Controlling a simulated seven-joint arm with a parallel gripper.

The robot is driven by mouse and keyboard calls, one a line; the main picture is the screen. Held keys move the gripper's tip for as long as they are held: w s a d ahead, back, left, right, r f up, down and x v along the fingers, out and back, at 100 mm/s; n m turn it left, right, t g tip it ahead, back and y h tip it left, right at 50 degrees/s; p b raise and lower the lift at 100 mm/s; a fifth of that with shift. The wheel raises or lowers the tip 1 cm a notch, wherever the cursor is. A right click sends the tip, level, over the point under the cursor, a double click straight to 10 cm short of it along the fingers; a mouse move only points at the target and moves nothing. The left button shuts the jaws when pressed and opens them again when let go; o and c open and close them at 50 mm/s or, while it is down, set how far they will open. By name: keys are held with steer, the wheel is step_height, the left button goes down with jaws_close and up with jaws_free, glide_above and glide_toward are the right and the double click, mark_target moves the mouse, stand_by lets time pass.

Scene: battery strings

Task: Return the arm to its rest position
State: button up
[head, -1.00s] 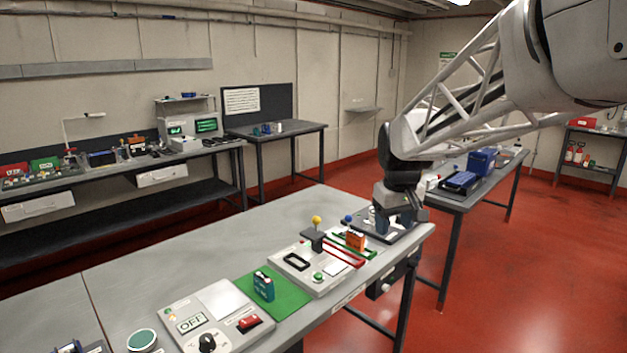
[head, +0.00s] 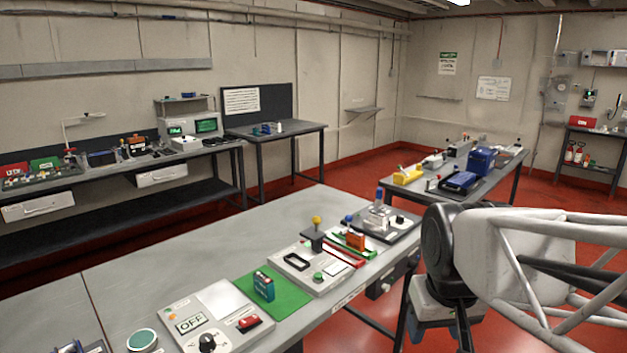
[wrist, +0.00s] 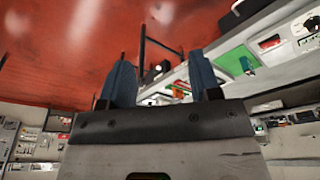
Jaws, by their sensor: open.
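My gripper (head: 440,332) hangs at the lower right of the head view, off the front edge of the near bench (head: 215,245) and over the red floor. In the wrist view my gripper (wrist: 162,80) shows two blue fingers held apart with nothing between them. My lattice arm link reaches in from the right edge of the head view. The gripper touches nothing that I can see. The lowest part of the fingers is dark and partly cut off in the head view.
The near bench holds an OFF panel (head: 222,305), a teal battery (head: 264,287) on a green mat (head: 290,303), an orange block (head: 356,241) and a grey device (head: 377,218). A side table (head: 408,181) with a blue box (head: 481,160) stands behind my arm. Red floor (head: 560,205) is open at right.

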steer(key=s+f, duration=0.2)
steer(key=s, duration=0.3)
steer(key=shift+s+f+m, duration=0.35)
steer(key=shift+m, duration=0.05)
stand_by(0.8)
